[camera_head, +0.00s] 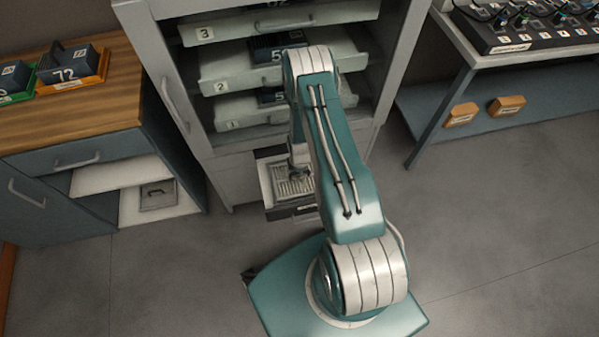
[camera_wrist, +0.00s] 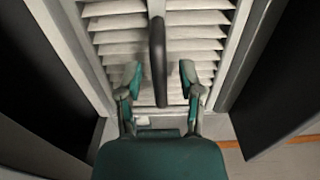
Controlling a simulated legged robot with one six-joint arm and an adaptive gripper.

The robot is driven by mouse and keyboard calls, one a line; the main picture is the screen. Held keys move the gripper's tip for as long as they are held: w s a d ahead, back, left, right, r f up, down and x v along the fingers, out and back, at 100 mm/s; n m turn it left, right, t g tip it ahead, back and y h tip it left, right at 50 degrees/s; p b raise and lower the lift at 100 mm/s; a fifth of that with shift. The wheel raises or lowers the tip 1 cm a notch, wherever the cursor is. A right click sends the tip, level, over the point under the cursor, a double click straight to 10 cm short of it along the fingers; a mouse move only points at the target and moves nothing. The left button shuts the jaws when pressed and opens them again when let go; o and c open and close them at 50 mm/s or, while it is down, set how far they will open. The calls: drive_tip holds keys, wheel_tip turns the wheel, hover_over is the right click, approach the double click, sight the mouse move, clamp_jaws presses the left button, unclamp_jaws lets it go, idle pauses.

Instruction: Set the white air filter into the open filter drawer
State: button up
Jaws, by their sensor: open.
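The white air filter (camera_head: 293,187) has slats and lies in the open filter drawer (camera_head: 266,182) at the bottom of the grey cabinet. In the wrist view the filter's slats (camera_wrist: 195,32) fill the upper middle, with a dark upright handle (camera_wrist: 157,45) over them. My gripper (camera_wrist: 160,76) is open, with one finger on each side of the handle and a gap showing on both sides. In the head view my gripper (camera_head: 299,160) is over the drawer, and my arm hides part of the drawer and filter.
Shelves with dark numbered units (camera_head: 272,45) stand open above the drawer. A wooden-topped bench (camera_head: 110,105) is at the left. A mixer table (camera_head: 535,45) with two orange blocks (camera_head: 462,115) on its lower shelf is at the right. The floor (camera_head: 500,210) at the right is clear.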

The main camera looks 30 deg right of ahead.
drive_tip(key=a+r+m+t, duration=0.1)
drive_tip(key=a+r+m, duration=0.2)
drive_tip(key=r, duration=1.7)
drive_tip(key=a+r+m+t, duration=0.2)
drive_tip(key=a+r+m, duration=0.1)
drive_tip(key=r, duration=1.8)
drive_tip(key=s+a+r+m+t, duration=0.1)
drive_tip(key=s+a+r+m, duration=0.2)
drive_tip(key=s+r, duration=0.5)
drive_tip(key=s+a+r+m+t, duration=0.1)
drive_tip(key=s+a+r+m, duration=0.2)
drive_tip(key=s+r, duration=0.6)
drive_tip(key=s+m, duration=0.2)
drive_tip(key=shift+a+r+m+t, duration=0.25)
drive_tip(key=shift+a+m+t, duration=0.05)
drive_tip(key=shift+a+m, duration=0.1)
